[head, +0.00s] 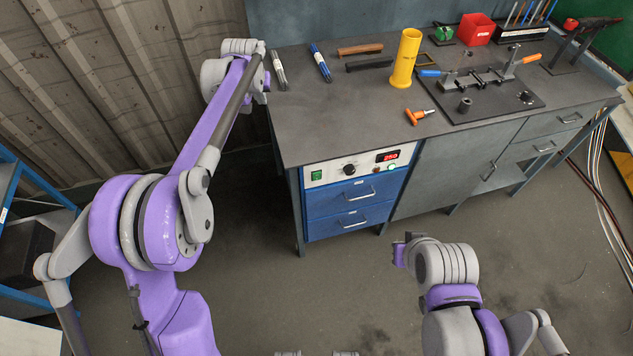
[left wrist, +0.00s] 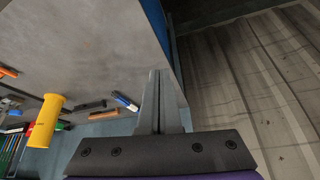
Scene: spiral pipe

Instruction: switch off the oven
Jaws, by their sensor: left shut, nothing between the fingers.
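The oven (head: 330,209) is a blue unit with two handled fronts, built in under the left end of the workbench. Its white control panel (head: 325,172) has a green switch (head: 317,175) on the left, a black knob (head: 349,169) in the middle, a lit red display (head: 387,157) reading about 250, and small buttons on the right. My left gripper (head: 266,82) is at the bench's back left corner, above and behind the panel. In the left wrist view its fingers (left wrist: 158,85) are together and empty. My right gripper (head: 402,250) is low in front of the bench, its fingers unclear.
The workbench top (head: 330,110) carries two markers, a yellow cylinder (head: 405,58), an orange-handled tool (head: 418,116), a dark fixture plate (head: 480,95) and a red bin (head: 477,28). A corrugated wall (head: 140,75) stands at the left. The floor before the oven is clear.

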